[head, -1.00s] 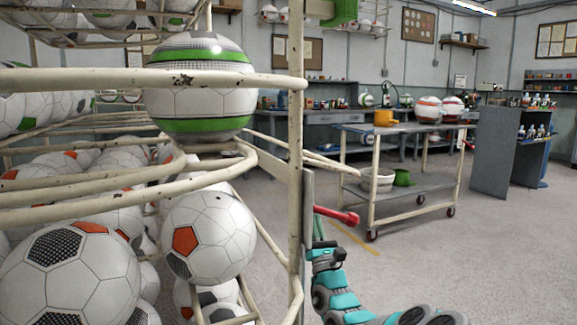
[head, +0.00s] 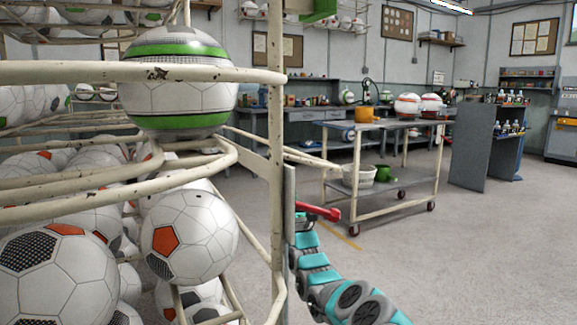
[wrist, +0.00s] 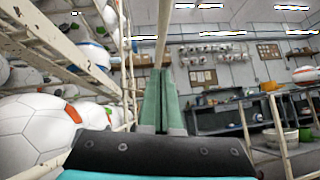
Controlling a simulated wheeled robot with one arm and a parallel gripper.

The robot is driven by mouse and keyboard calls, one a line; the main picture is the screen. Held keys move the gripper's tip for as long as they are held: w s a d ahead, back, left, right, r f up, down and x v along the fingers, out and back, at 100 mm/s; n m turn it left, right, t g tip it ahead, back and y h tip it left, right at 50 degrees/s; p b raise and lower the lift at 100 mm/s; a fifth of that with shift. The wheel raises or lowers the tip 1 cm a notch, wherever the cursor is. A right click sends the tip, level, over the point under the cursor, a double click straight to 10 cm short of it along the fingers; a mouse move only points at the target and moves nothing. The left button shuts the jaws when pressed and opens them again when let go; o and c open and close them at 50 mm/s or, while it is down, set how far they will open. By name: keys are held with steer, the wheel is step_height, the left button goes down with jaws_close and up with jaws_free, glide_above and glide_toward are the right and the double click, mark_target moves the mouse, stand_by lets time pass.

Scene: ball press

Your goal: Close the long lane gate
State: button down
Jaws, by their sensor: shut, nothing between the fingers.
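A red handle (head: 318,212) sticks out to the right from a narrow grey plate (head: 290,205) at the end post of the ball rack. I cannot tell for sure whether this is the long lane gate. My gripper shows in the wrist view as two green fingers (wrist: 163,72), shut together and empty. They point toward a cream rack bar (wrist: 163,35); I cannot tell whether they touch it. In the head view, my teal arm rises from the bottom to just below the red handle, with the fingertips mostly hidden behind the plate and post.
The cream wire rack (head: 110,72) fills the left, loaded with soccer balls. One green-banded ball (head: 180,85) sits in its lane, another with an orange patch (head: 188,236) below. A wheeled cart (head: 385,140) stands behind. Open floor (head: 440,260) lies at right.

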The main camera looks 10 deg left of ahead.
steer(key=shift+w+r, duration=0.25)
steer(key=shift+r, duration=0.6)
steer(key=shift+w+r, duration=0.2)
steer(key=shift+r, duration=0.65)
steer(key=shift+w+r, duration=0.25)
steer(key=shift+r, duration=0.6)
steer(key=shift+d+n+y, duration=0.1)
steer(key=shift+n+y, duration=0.3)
steer(key=shift+y, duration=0.1)
